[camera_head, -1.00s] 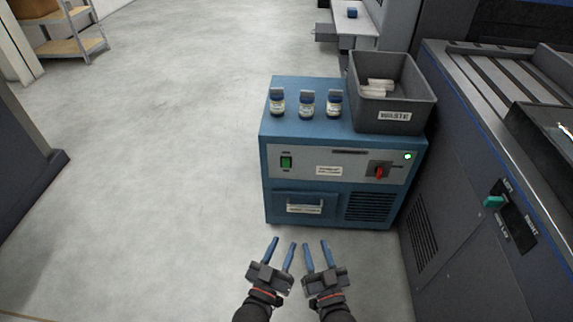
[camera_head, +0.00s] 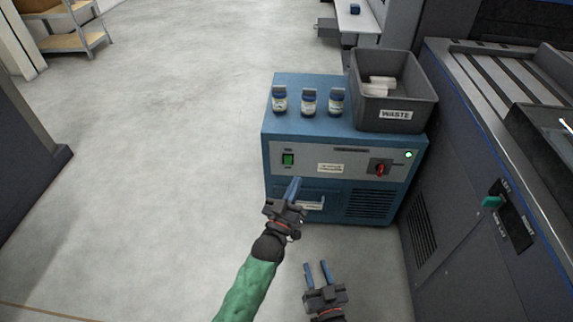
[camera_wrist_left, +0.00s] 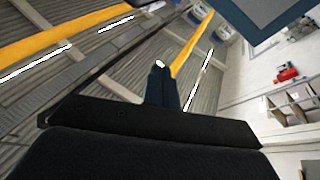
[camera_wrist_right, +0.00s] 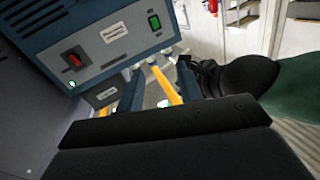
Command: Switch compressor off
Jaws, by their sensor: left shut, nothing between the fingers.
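The compressor (camera_head: 345,212) is a blue cabinet with a light grey front panel. Its panel carries a green rocker switch (camera_head: 288,160) at left, a red rotary knob (camera_head: 380,169) at right and a lit green lamp (camera_head: 408,155). In the right wrist view the green switch (camera_wrist_right: 154,22) and red knob (camera_wrist_right: 74,60) also show. My left gripper (camera_head: 293,189) is shut and empty, in front of the cabinet just below the green switch, and hides part of the drawer handle. My right gripper (camera_head: 318,272) is open and empty, lower and in front of the cabinet.
A large grey machine (camera_head: 465,160) with a teal lever (camera_head: 491,202) stands close on the right. The floor (camera_head: 150,180) to the left is clear.

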